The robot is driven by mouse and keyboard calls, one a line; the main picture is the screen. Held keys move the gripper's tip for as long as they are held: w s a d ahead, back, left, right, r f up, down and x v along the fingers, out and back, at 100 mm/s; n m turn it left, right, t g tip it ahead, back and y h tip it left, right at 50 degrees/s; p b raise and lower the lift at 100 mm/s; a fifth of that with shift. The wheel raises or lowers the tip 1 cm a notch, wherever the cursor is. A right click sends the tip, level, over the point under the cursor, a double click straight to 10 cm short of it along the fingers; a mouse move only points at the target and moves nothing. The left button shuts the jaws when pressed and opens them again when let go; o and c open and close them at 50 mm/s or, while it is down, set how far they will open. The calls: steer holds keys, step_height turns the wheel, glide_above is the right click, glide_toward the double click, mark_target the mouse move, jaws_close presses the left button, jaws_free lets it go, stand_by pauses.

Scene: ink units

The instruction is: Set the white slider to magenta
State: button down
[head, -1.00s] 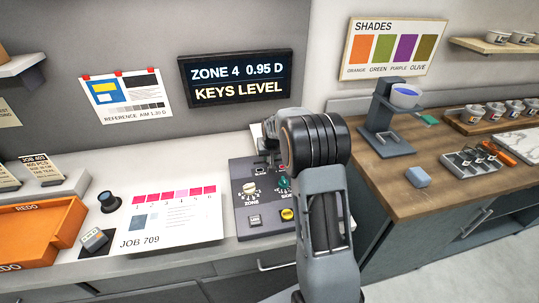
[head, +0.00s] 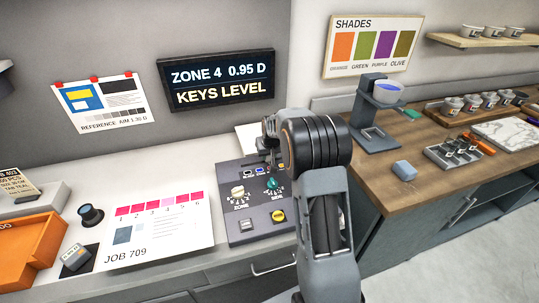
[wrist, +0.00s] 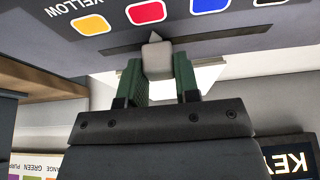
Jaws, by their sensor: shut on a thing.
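The pointer sits by the red-pink patch (wrist: 147,12), slightly toward the blue patch (wrist: 210,4). A yellow patch (wrist: 91,25) lies further left. In the head view my gripper (head: 270,135) reaches the back of the grey control panel (head: 245,207) and hides the slider and part of the patch row. Which patch reads magenta cannot be read.
The panel also has a zone knob (head: 238,193), a teal knob (head: 272,184) and a yellow button (head: 278,215). A job sheet (head: 160,228) lies to the left. The display (head: 218,80) reads "ZONE 4 0.95 D, KEYS LEVEL".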

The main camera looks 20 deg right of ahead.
steer(key=c, duration=0.8)
jaws_free()
steer(key=shift+c, duration=0.2)
steer(key=b+v, duration=0.1)
steer(key=v, duration=1.2)
steer(key=shift+s+r, duration=0.2)
steer(key=shift+r, duration=0.2)
steer(key=shift+d, duration=0.1)
steer(key=s+a+f, duration=0.1)
steer(key=s+a, duration=0.4)
steer(key=s, duration=0.7)
steer(key=s+a+f+n, duration=0.1)
steer(key=s+a, duration=0.5)
steer(key=s, duration=0.6)
steer(key=shift+s+f+n+y, duration=0.3)
steer(key=shift+f, duration=0.4)
